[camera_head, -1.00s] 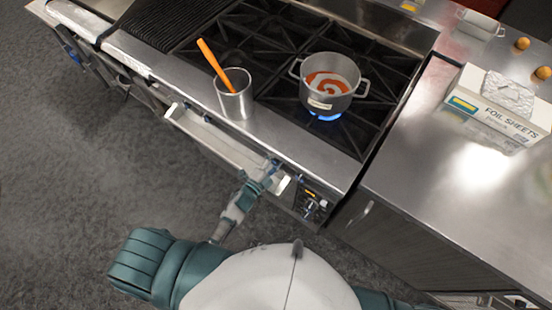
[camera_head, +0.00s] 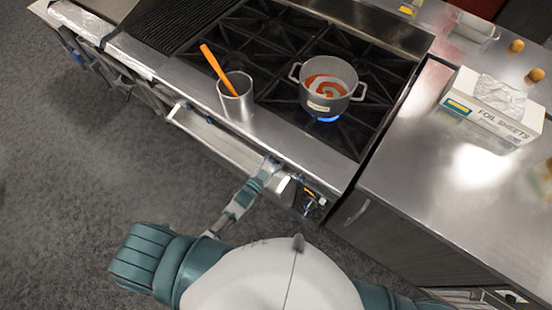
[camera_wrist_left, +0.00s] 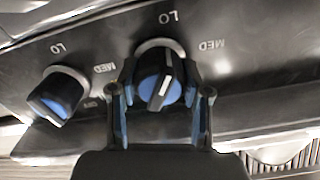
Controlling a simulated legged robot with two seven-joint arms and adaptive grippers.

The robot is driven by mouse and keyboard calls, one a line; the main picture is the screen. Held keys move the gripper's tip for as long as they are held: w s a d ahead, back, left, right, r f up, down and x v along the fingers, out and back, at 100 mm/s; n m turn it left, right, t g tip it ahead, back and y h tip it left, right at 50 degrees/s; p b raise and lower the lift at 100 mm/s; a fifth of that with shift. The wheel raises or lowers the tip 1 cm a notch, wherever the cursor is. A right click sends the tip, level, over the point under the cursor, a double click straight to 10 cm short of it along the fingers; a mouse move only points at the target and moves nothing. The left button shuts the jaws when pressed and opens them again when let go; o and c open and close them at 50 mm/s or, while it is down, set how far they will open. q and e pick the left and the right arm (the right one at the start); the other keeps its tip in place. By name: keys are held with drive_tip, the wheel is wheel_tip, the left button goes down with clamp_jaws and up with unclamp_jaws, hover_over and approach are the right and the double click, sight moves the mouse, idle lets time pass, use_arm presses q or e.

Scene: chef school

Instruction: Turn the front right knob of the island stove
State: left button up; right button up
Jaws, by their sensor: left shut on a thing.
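The island stove (camera_head: 300,152) has a steel front edge and a dark control panel with knobs. In the left wrist view, my left gripper (camera_wrist_left: 160,92) is shut on a blue and black knob (camera_wrist_left: 158,86), with one finger on each side of it. A second blue and black knob (camera_wrist_left: 57,95) sits free to its left. In the head view my left gripper (camera_head: 272,168) is at the stove's front edge, and the held knob cannot be made out there. A blue flame (camera_head: 327,119) shows under a grey pot (camera_head: 318,103) with red and white contents. My right gripper is out of view.
A metal cup (camera_head: 237,104) with an orange-handled utensil (camera_head: 217,68) stands on the stove's front ledge. A rail (camera_head: 215,140) runs along the front. A foil sheets box (camera_head: 485,115) lies on the right counter (camera_head: 420,175). The floor (camera_head: 70,180) at left is clear.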

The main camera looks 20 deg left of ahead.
use_arm(q)
drive_tip(key=shift+s+a+f+n, duration=0.15)
drive_tip(key=shift+f+n, duration=0.25)
drive_tip(key=shift+n, duration=0.5)
drive_tip(key=shift+f, duration=0.1)
drive_tip(key=o, duration=1.1)
drive_tip(key=shift+c, duration=0.2)
drive_tip(key=shift+o, duration=0.5)
drive_tip(key=shift+r, duration=0.2)
drive_tip(key=v, duration=1.1)
drive_tip(key=shift+s+a, duration=0.15)
drive_tip(key=shift+s, duration=0.25)
